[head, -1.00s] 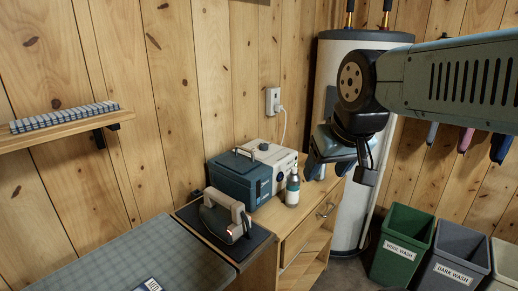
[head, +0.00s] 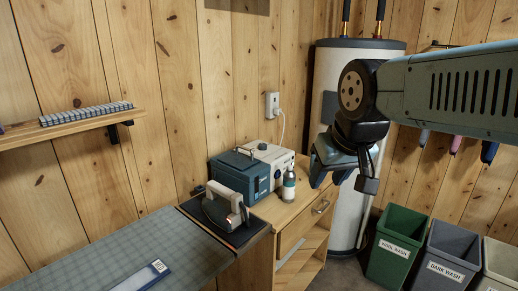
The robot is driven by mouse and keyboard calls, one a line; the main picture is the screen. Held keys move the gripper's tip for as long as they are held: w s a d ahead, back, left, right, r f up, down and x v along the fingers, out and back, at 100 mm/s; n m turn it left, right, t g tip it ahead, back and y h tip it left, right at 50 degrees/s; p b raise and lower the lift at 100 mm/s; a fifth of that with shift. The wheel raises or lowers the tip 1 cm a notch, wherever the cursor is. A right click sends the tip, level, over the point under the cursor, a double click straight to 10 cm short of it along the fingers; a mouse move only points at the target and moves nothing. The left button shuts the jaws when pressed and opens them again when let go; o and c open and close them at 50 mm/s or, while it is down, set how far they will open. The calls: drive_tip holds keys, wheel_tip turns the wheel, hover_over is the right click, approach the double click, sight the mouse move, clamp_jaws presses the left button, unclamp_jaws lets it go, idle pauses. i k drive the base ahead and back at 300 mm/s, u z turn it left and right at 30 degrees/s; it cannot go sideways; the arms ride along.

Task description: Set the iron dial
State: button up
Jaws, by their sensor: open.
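The iron (head: 226,207) stands on a dark rest pad (head: 240,239) at the left end of the wooden cabinet, beside the ironing surface. Its handle faces up; its dial cannot be made out at this size. My gripper (head: 330,178) is open and empty, hanging at the end of my arm above the right part of the cabinet, to the right of the iron and well apart from it.
A blue and white box-like unit (head: 240,172) stands behind the iron, with a bottle (head: 289,187) at its right. The grey gridded ironing surface (head: 110,258) lies left. A water tank (head: 345,110) and several bins (head: 398,243) stand right. A wall shelf (head: 70,126) is at left.

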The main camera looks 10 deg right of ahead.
sight(261, 147)
drive_tip(key=z, duration=0.25)
drive_tip(key=i, duration=0.9)
drive_tip(key=u, duration=0.3)
